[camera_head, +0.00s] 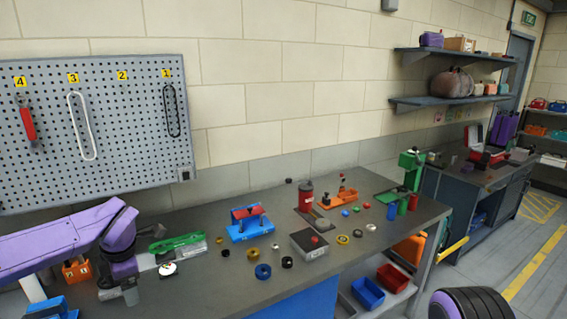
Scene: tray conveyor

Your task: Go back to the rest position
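My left arm comes in from the left, and its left gripper (130,297) points down over the left front part of the workbench (210,289). The gripper is small and partly hidden behind its own wrist, so I cannot tell whether it is open or shut. A green tool (177,243) lies on a light block just right of the wrist. A white round piece (167,269) is close to the gripper on its right. My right gripper is not in view; only a dark ribbed part with purple shows at the bottom right edge.
A pegboard (95,130) hangs on the wall at left. Blue (367,293) and red (392,278) bins sit below. Free floor lies at right.

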